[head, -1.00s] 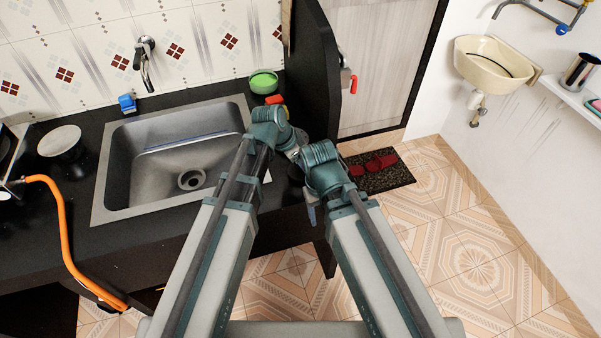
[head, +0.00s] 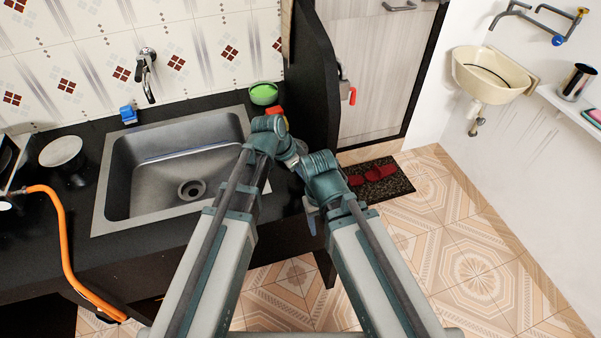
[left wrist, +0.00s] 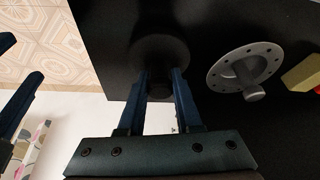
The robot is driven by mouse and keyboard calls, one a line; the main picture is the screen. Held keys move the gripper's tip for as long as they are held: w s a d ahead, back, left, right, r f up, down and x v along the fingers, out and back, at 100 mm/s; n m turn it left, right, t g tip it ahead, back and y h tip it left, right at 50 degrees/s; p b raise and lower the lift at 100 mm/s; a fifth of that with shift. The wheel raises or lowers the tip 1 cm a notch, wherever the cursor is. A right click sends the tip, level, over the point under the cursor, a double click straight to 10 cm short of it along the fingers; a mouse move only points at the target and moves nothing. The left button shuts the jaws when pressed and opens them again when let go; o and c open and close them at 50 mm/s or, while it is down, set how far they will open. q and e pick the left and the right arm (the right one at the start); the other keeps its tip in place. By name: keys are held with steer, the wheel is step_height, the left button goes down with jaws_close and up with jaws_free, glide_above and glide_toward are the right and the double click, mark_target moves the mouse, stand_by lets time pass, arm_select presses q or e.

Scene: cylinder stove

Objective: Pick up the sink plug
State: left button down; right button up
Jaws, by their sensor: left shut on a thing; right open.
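My left gripper (left wrist: 160,75) is shut on a dark round thing (left wrist: 160,50) that looks like the sink plug; it is dim against the black surface. Whether it is lifted clear of that surface I cannot tell. In the head view the left gripper and the plug are hidden behind my arm. The sink (head: 178,165) is left of my arms, with its drain (head: 191,190) uncovered. My right gripper (head: 312,222) is partly visible; its open fingers show at the left edge of the left wrist view (left wrist: 22,58).
A metal strainer (left wrist: 245,68) and a yellow block (left wrist: 301,73) lie right of the left gripper. A green bowl (head: 264,93) and a red item (head: 275,112) are behind my left arm. A dark panel (head: 313,85) stands beside them. An orange hose (head: 62,240) hangs at left.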

arm_select(q)
step_height(320, 180, up, 10)
steer(key=p, duration=0.9)
steer(key=shift+f, duration=0.25)
arm_select(e)
step_height(320, 180, up, 9)
steer(key=shift+r, duration=0.2)
arm_select(q)
steer(key=shift+f, duration=0.1)
arm_select(e)
steer(key=shift+c, duration=0.8)
steer(key=shift+s+a, duration=0.1)
